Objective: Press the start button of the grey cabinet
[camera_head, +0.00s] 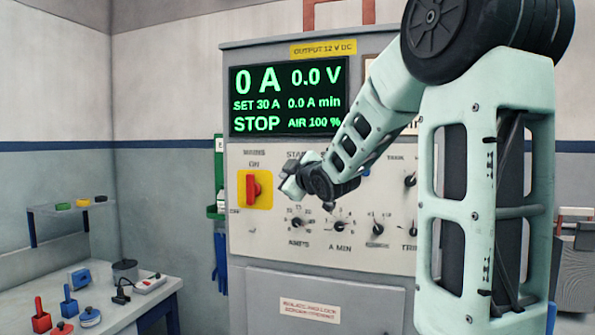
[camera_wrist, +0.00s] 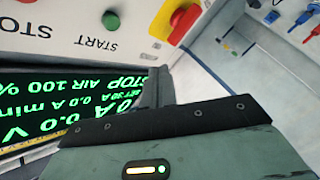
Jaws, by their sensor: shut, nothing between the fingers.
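The grey cabinet (camera_head: 330,250) stands upright in the middle of the head view. Its start button is a round green knob, clear in the wrist view (camera_wrist: 111,20), where the picture is upside down and the START label lies beside it. In the head view my gripper and arm hide the button, with part of its label showing above. My gripper (camera_head: 289,188) is shut and empty in front of the panel, close to the button area. In the wrist view its dark fingers (camera_wrist: 155,88) appear apart from the button. The display (camera_head: 288,96) reads STOP, 0 A and 0.0 V.
A red rotary switch (camera_head: 253,188) on a yellow plate sits left of my gripper. A red stop button (camera_wrist: 25,2) is at the wrist view's edge. Several black knobs line the panel below. A side table (camera_head: 150,300) with tools stands at the left.

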